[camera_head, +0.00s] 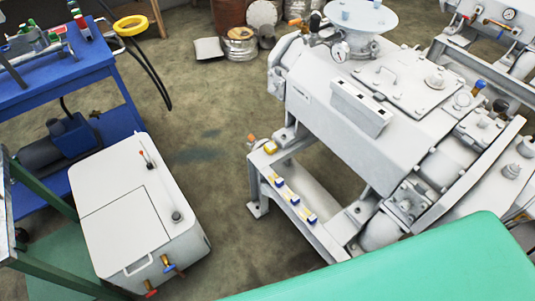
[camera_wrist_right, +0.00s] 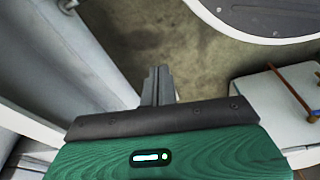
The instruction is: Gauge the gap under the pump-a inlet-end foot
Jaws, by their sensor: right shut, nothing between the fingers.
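A large pale grey pump (camera_head: 345,130) stands on a frame (camera_head: 332,242) right of centre in the head view. No label shows which pump it is. A flanged port (camera_head: 352,22) with a dial gauge sits at its far end. A foot with a yellow piece (camera_head: 271,147) by it shows at the frame's left end; any gap under it is too small to tell. My right gripper (camera_wrist_right: 158,84) is shut and empty in the wrist view, above bare floor beside a pale grey structure (camera_wrist_right: 75,60). My left gripper is not in view.
Several small yellow, blue and white pieces (camera_head: 294,198) lie along the frame's front rail. A white wheeled-looking cabinet (camera_head: 128,215) and a blue bench (camera_head: 60,85) stand at left. Concrete floor (camera_head: 215,130) between them and the pump is clear. My green arm cover crosses the lower right.

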